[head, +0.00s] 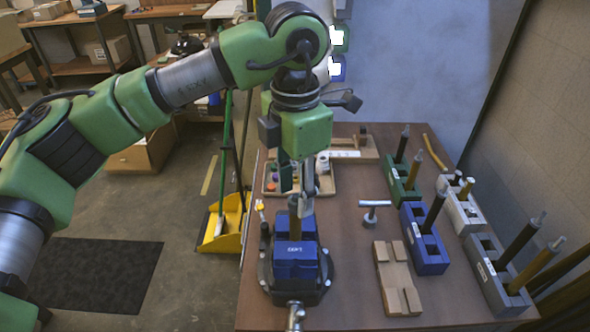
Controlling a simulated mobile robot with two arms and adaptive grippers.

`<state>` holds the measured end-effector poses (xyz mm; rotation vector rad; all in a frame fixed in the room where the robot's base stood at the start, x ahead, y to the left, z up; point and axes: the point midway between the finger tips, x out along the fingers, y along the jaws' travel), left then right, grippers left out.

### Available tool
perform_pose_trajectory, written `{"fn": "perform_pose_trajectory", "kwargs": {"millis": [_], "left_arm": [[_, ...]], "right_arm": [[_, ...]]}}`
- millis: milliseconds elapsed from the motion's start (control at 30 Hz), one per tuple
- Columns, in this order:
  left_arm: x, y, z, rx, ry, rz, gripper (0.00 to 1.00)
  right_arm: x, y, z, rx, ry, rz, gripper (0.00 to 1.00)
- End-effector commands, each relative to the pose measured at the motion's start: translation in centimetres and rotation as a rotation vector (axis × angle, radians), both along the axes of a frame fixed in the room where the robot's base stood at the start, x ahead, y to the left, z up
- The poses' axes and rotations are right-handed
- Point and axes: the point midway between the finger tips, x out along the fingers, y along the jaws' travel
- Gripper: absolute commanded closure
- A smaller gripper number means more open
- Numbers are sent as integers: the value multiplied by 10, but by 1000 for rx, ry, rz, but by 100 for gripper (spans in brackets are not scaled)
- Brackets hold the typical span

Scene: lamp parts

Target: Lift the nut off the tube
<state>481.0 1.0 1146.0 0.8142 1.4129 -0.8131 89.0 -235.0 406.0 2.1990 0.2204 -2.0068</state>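My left gripper (299,182) points down over a blue vise (295,262) that stands on a dark round base on the table. A short, dull upright piece, perhaps the tube (294,225), shows between the vise jaws just below the fingers. The fingers are at or just above its top. I cannot make out the nut; it is too small or hidden by the fingers. Whether the fingers are closed on anything is unclear. My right gripper is not in view.
A silver T-shaped tool (374,205) and a notched wooden block (396,280) lie nearer the vise. A tray (271,186) of small parts sits behind. A yellow dustpan (222,228) stands left on the floor.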

Motion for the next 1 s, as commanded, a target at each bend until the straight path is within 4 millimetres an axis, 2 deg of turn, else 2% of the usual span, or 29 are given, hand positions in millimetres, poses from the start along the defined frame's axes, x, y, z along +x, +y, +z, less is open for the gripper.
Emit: {"fn": "perform_pose_trajectory", "kwargs": {"millis": [300, 333, 467, 567, 600, 633, 1000], "left_arm": [[0, 0, -4, -1, 1, 0, 62], [0, 0, -4, -1, 1, 0, 67], [0, 0, -3, -1, 1, 0, 100], [0, 0, -3, -1, 1, 0, 100], [0, 0, -3, -1, 1, 0, 92], [0, 0, -3, -1, 1, 0, 100], [0, 0, 0, 0, 0, 0, 100]], "right_arm": [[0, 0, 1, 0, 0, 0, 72], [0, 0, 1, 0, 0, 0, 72], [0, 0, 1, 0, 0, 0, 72], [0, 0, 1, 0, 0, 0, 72], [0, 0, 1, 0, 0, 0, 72], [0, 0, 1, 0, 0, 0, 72], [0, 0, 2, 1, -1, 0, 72]]}}
